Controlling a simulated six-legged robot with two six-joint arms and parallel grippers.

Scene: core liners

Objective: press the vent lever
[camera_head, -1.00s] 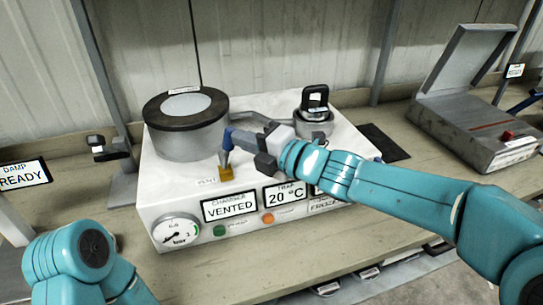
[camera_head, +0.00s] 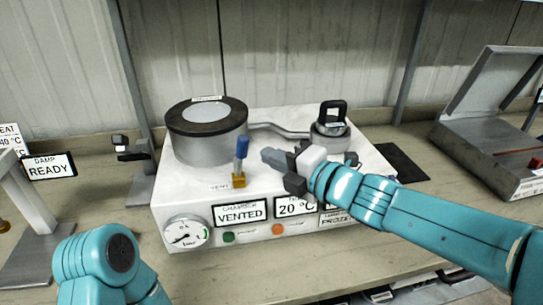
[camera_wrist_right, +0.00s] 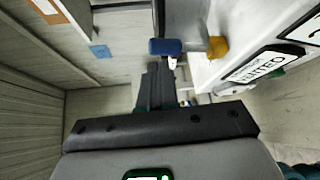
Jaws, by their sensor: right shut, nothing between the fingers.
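The vent lever (camera_head: 241,157) has a blue grip on a metal stem and rises from a yellow base (camera_head: 238,181) on the white machine's top, beside the VENT label. In the head view it stands nearly upright. My right gripper (camera_head: 266,156) is shut and empty, just right of the lever with a small gap. In the right wrist view the shut fingers (camera_wrist_right: 158,70) point at the blue grip (camera_wrist_right: 166,47). The chamber display (camera_head: 240,213) reads VENTED. The gauge (camera_head: 186,233) needle sits low.
A round chamber with a dark-rimmed lid (camera_head: 206,116) stands behind the lever. A black-handled clamp unit (camera_head: 331,125) is at the machine's back right. An open grey case (camera_head: 492,140) stands far right. A small stand (camera_head: 140,170) is at the left.

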